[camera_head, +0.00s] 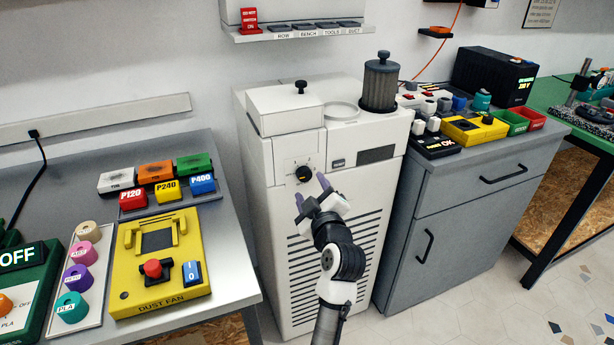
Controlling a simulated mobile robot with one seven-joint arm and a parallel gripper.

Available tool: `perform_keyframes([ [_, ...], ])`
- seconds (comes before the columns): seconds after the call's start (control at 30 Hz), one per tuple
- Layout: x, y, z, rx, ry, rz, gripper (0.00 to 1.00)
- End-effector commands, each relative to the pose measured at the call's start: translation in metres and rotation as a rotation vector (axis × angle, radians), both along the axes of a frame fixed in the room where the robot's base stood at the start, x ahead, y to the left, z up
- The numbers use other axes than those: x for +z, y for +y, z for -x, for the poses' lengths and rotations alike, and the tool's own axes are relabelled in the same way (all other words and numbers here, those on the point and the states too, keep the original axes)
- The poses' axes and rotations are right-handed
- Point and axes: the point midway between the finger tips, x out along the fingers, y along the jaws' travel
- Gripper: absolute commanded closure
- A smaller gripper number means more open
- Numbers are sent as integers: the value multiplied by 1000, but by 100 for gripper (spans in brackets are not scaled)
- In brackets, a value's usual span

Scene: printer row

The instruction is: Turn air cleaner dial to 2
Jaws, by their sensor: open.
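The air cleaner (262,210) is a tall white cabinet in the middle of the head view, with slotted vents on its lower front. Its dial (304,174) is a round black knob on the upper front, on a pale plate with small marks. The marks are too small to read, so I cannot tell the dial's setting. My gripper (311,189) has purple fingertips and is open and empty. In the picture it is just below and right of the dial; whether it touches the dial cannot be told. My arm comes up from the bottom and covers part of the vents.
A bench on the left holds a yellow dust fan box (190,284) and coloured blocks. A grey cabinet (400,262) with tools on top stands close on the right. A dark filter cylinder (380,84) stands on the air cleaner. Tiled floor is free at the lower right.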

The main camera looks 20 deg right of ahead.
Motion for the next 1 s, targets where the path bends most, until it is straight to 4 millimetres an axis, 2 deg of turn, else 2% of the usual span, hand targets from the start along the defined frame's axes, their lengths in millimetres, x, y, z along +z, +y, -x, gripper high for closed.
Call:
perform_keyframes([
  [0.1, 2, -1, -22, 1, 1, -1, 45],
  [0.3, 0, -3, -41, 0, 0, -1, 45],
  [0.67, 0, -4, -45, -1, -1, 0, 46],
  [1.0, 0, -4, -44, -1, -1, 0, 90],
])
